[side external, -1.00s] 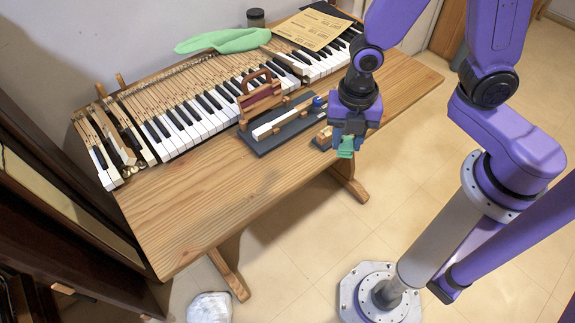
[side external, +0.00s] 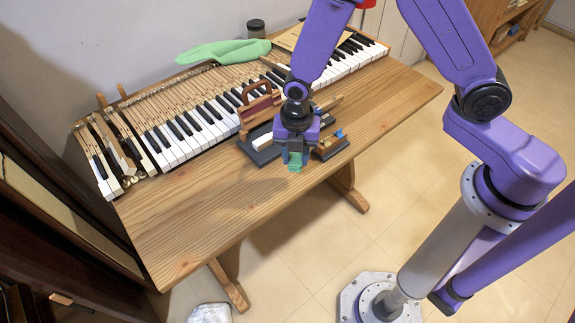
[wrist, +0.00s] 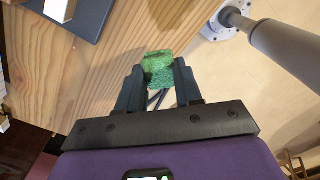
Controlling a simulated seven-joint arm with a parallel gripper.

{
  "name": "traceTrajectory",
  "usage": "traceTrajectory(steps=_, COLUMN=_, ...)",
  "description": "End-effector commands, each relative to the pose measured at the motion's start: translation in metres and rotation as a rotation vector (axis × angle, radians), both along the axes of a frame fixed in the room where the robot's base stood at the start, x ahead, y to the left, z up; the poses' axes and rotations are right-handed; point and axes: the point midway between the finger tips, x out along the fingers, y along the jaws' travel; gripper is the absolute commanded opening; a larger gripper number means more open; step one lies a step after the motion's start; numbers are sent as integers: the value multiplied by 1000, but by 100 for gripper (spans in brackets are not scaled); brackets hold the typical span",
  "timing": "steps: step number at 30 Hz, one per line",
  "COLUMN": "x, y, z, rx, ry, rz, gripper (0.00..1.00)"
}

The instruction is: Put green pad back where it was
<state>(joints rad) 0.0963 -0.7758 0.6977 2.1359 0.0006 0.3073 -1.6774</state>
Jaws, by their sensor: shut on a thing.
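The green pad (side external: 294,167) is a small green block held between the fingertips of my gripper (side external: 294,160). In the wrist view the pad (wrist: 158,69) sits between the two dark fingers of my gripper (wrist: 157,82), which are shut on it. My gripper is above the front part of the wooden table, in front of the dark tray (side external: 262,154) that holds a white key. The gripper and wrist hide part of that tray. In the wrist view, wood table surface lies left of the pad and pale floor lies right of it.
A row of piano keys (side external: 190,139) runs along the back of the table (side external: 205,212). A wooden-handled tool (side external: 257,108) stands by the tray, and a small wooden piece with a blue part (side external: 339,134) lies right of the gripper. A green cloth (side external: 222,51) lies behind. The front left table is clear.

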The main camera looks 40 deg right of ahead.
Motion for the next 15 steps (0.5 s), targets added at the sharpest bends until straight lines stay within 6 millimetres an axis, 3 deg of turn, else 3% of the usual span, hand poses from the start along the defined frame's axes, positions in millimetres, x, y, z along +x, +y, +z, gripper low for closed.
traceTrajectory(steps=11, x=18, y=9, z=-25, rx=-1, ry=1, rz=-1, gripper=10)
traceTrajectory(steps=15, x=19, y=9, z=-43, rx=-2, ry=2, rz=-1, gripper=10)
